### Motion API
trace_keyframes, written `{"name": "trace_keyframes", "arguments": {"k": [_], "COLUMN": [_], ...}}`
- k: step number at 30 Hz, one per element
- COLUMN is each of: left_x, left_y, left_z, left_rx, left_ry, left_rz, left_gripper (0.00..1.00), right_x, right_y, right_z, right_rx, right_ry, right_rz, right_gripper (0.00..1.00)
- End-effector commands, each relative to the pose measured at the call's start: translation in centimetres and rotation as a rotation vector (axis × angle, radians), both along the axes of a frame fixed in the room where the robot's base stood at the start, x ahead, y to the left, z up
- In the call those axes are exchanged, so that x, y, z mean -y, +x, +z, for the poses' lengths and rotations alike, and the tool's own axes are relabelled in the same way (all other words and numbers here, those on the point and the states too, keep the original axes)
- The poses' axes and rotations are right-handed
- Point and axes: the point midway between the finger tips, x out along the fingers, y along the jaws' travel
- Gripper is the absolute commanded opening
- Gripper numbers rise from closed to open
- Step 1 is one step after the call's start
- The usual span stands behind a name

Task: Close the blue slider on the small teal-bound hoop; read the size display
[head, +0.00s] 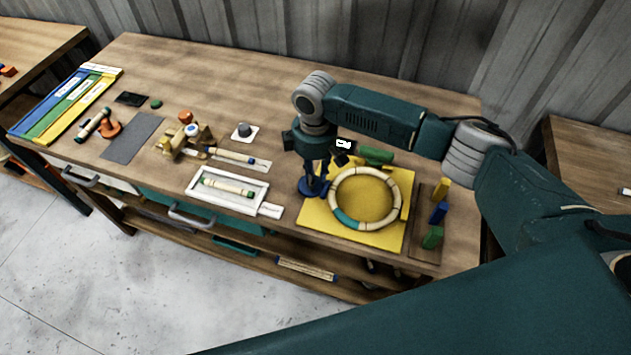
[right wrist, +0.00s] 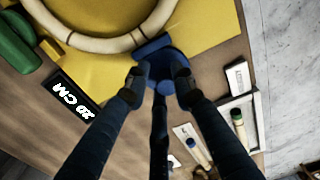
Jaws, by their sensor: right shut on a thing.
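The small hoop (head: 336,187) is pale with darker bindings and a teal-bound stretch at its near left. It lies around a yellow disc on the yellow board (head: 387,240). The blue slider (head: 308,188) is at the hoop's left edge; it also shows in the right wrist view (right wrist: 158,45), touching or very close to the rim. My right gripper (head: 318,172) is shut on the slider's upright part, its fingertips (right wrist: 160,85) on either side. The dark size display reads "20 CM" in the right wrist view (right wrist: 74,99). My left gripper is not in view.
A green slider (head: 376,156) stands behind the hoop. Yellow, blue and green blocks (head: 438,212) stand on a strip to the right. A white tray (head: 228,199) with a pale rod lies to the left. Small tools (head: 185,140) and coloured boards (head: 65,105) lie farther left.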

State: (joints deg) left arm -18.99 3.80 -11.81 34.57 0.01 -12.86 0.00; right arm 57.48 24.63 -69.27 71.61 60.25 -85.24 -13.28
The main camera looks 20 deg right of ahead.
Motion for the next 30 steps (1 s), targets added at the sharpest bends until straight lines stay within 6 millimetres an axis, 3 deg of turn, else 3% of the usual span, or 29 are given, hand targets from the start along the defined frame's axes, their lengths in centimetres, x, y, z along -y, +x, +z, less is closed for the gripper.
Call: {"name": "trace_keyframes", "arguments": {"k": [1,5,6,8,13,16,19,30], "left_x": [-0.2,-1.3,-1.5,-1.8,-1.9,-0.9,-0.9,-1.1], "left_y": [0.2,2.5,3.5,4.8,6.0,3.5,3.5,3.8], "left_z": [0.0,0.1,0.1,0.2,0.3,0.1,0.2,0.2], "left_rx": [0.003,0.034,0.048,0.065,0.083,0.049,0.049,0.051], "left_ry": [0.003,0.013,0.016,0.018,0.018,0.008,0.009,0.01], "left_rz": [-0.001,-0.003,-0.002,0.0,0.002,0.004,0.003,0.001], "left_gripper": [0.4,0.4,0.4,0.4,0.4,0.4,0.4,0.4], "right_x": [0.5,0.5,0.5,0.4,0.3,0.3,0.3,0.3], "right_y": [-0.9,-1.0,-1.1,-1.1,-0.9,-0.8,-0.7,-0.6], "right_z": [-0.7,-0.9,-0.9,-1.0,-0.8,-0.6,0.2,7.6], "right_rx": [-0.024,-0.027,-0.028,-0.028,-0.024,-0.021,-0.019,-0.018], "right_ry": [-0.014,-0.015,-0.014,-0.013,-0.01,-0.01,-0.008,-0.007], "right_rz": [0.0,0.0,0.001,0.001,0.001,0.001,0.001,0.001], "right_gripper": [0.05,0.05,0.28,0.38,0.38,0.38,0.38,0.38]}}
